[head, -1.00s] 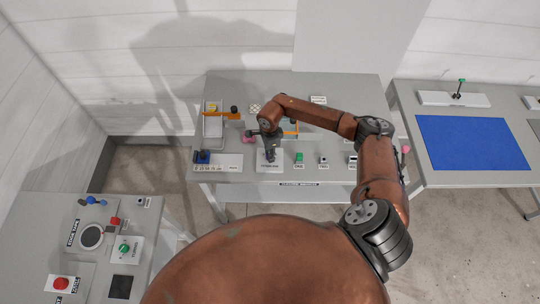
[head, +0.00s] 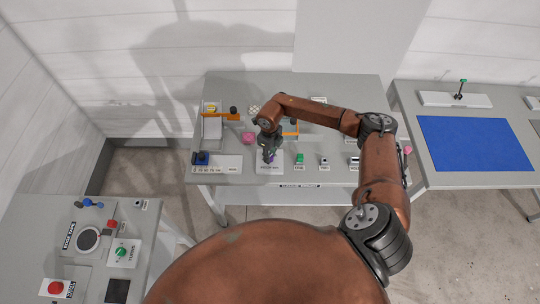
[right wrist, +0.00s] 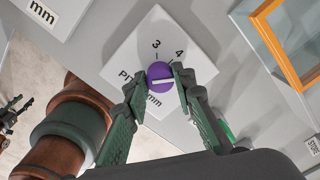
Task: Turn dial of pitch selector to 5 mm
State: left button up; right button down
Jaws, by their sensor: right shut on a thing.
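The pitch selector is a white plate (right wrist: 196,52) with a round purple dial (right wrist: 159,77). A white pointer line crosses the dial. The numbers 3 and 4 show on the plate beyond the dial; a 5 is not visible, and the lettering near the fingers is partly covered. My right gripper (right wrist: 158,78) has one finger on each side of the dial and is shut on it. In the head view my right gripper (head: 269,155) points down over the plate (head: 267,168) near the table's front edge. My left gripper is not in view.
A pink ball (head: 249,138) and an orange-framed part (head: 291,129) lie behind. A second table with a blue mat (head: 473,143) stands to the right.

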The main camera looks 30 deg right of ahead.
jog(key=shift+m, duration=0.6)
jog(key=c, duration=1.6)
grip_release()
jog(key=shift+r, duration=0.1)
jog(key=shift+r, duration=0.3)
notch_tip(320, 180, up, 11)
jog(key=shift+r, duration=0.1)
